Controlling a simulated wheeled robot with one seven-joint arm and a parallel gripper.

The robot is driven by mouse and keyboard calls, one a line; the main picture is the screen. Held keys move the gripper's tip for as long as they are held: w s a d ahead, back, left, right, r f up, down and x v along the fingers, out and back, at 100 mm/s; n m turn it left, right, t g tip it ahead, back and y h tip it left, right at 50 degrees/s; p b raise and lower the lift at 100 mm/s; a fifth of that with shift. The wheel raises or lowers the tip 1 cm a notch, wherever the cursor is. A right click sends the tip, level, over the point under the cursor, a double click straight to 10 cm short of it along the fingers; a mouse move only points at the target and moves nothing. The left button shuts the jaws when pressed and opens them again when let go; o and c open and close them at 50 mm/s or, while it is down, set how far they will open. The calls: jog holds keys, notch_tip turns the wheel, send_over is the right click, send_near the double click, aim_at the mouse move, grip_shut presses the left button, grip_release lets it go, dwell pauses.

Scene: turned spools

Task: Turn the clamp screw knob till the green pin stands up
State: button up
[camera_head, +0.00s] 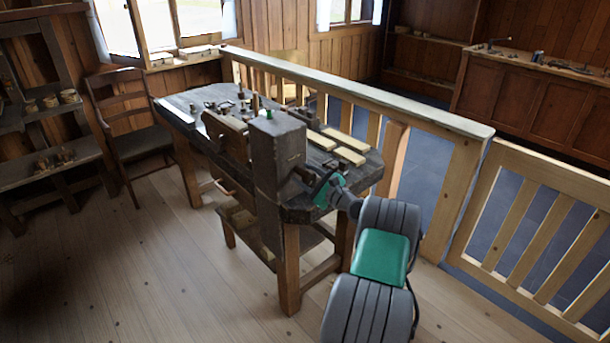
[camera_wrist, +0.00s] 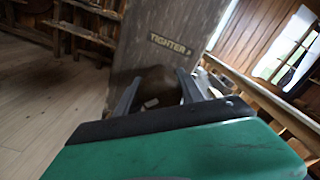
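The dark wooden clamp block (camera_head: 278,150) stands tall at the front end of the workbench. A small green pin (camera_head: 269,115) shows on top of it; its exact tilt is too small to tell. The brown screw knob (camera_wrist: 158,84) is on the block's face, below a label reading "TIGHTER" with an arrow. In the head view my gripper (camera_head: 312,177) is at the right face of the block. In the wrist view my two fingers (camera_wrist: 158,78) lie either side of the knob. Whether they press on it or are slightly apart from it is unclear.
The workbench (camera_head: 205,97) carries a wooden vise part, small turned pieces and pale wood strips (camera_head: 350,156). A wooden railing (camera_head: 360,92) runs close behind it. A chair (camera_head: 125,110) and shelves (camera_head: 45,120) stand to the left. The plank floor in front is clear.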

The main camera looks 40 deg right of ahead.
aim_at(313, 180)
jog(key=shift+o, duration=0.7)
jog(key=shift+s+f, duration=0.1)
jog(key=shift+o, duration=1.2)
jog(key=shift+r, duration=0.2)
jog(key=s+b, duration=0.1)
jog(key=s, duration=0.6)
jog(key=shift+s, duration=0.3)
